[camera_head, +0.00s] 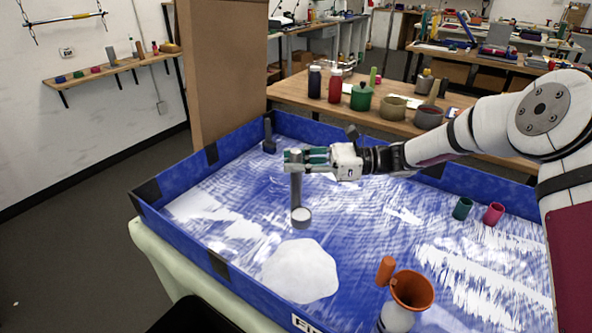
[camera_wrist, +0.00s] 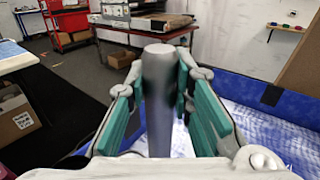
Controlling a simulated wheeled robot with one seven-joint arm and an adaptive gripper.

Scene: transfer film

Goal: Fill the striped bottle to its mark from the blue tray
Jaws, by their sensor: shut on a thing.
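My gripper (camera_head: 292,160) is shut on the upright grey handle of a scoop (camera_head: 296,188), above the blue tray (camera_head: 172,190). The scoop's small round cup (camera_head: 301,217) hangs at the bottom and looks pale inside; I cannot tell how full it is. In the wrist view the handle (camera_wrist: 158,105) stands between the green finger pads of my gripper (camera_wrist: 160,85). A white heap (camera_head: 300,271) lies in the tray, in front of the cup. A pale bottle (camera_head: 396,318) with an orange funnel (camera_head: 412,290) is at the lower right, cut off by the frame; its stripes and mark are not visible.
A green cup (camera_head: 462,209) and a pink cup (camera_head: 493,214) are at the tray's right. A dark grey object (camera_head: 268,137) stands in the far corner. White streaks cover much of the tray floor. A wooden table (camera_head: 290,92) with jars stands behind.

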